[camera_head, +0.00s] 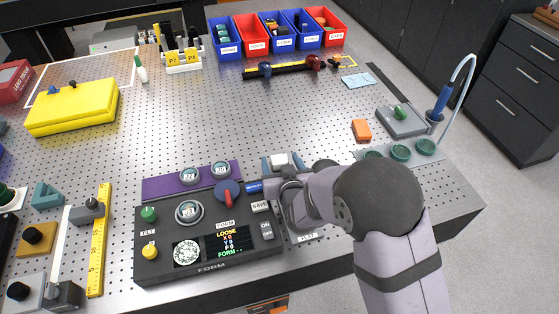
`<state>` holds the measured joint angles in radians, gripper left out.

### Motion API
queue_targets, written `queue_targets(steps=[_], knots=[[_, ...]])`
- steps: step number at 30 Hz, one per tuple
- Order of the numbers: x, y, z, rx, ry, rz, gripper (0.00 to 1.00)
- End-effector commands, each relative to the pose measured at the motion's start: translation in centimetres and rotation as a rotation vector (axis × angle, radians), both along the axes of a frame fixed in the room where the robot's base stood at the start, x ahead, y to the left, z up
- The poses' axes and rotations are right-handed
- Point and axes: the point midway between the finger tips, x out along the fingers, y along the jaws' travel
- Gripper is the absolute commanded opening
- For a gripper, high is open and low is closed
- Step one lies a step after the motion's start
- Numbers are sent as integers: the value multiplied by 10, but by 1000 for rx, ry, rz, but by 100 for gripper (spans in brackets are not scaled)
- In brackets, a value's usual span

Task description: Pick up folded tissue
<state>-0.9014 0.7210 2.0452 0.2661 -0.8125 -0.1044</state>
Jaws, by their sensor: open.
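A flat light-blue folded piece (358,80), which looks like the folded tissue, lies on the perforated table at the back right. My gripper (281,163) is far from it, nearer the front, just right of the dark control console. Its fingers are apart, pointing away from the camera. A small white shape shows between the fingers; I cannot tell whether it is a separate thing or part of my gripper. My arm hides part of the table's front right.
The console (160,265) stands at front centre, with a purple strip (155,187) behind it. An orange block (361,130), a grey plate with a green knob (401,120) and green round dishes (400,152) stand right. A black rail (285,68) lies behind. Mid-table is clear.

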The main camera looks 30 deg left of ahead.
Motion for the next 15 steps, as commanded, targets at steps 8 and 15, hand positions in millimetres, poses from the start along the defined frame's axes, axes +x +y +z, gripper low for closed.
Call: queue_targets(steps=[8, 15], knots=[[0, 0, 0, 0, 0, 0, 30], [0, 0, 0, 0, 0, 0, 17]])
